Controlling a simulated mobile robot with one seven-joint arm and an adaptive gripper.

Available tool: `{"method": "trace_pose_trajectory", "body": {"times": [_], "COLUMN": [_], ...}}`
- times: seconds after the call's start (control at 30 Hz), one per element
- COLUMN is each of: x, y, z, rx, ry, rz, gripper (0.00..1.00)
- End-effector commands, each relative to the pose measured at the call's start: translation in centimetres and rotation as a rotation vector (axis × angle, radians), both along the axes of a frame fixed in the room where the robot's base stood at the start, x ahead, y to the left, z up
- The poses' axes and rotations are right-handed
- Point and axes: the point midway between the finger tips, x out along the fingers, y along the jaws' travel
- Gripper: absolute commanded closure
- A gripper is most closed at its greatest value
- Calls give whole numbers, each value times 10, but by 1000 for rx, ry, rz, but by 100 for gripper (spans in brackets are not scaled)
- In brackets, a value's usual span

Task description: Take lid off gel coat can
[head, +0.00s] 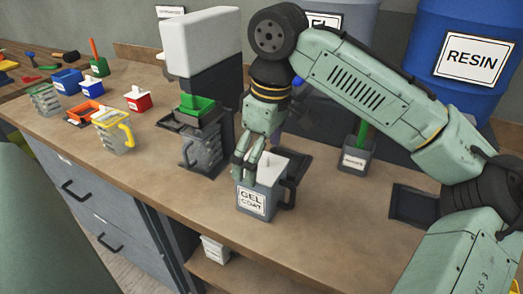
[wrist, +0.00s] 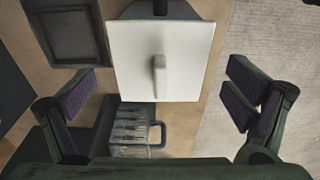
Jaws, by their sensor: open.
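The grey gel coat can (head: 258,203) stands upright on the bench, its label facing the head camera and its dark handle to the right. Its white square lid (head: 268,163) sits on top. In the wrist view the lid (wrist: 128,60) fills the middle, with a raised white grip (wrist: 159,75) at its centre. My gripper (head: 257,165) is over the can, pointing down. In the wrist view its fingers stand wide apart on either side of the lid, with clear gaps, and it holds nothing. The fingers hide part of the lid in the head view.
A graduated jug (head: 202,151) stands under a white-topped dispenser (head: 201,42) close left of the can. A small grey pot (head: 355,160) with a green handle is behind right. The bench's front edge is close to the can. Blue resin drum (head: 425,60) stands behind.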

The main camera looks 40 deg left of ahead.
Motion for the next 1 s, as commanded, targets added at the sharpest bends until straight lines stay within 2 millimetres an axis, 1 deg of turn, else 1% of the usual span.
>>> {"method": "trace_pose_trajectory", "body": {"times": [0.07, 0.8, 1.0], "x": [0, 0, 0], "y": [0, 0, 0], "z": [0, 0, 2], "rx": [0, 0, 0], "ry": [0, 0, 0], "rz": [0, 0, 0], "gripper": [4, 53, 55]}}
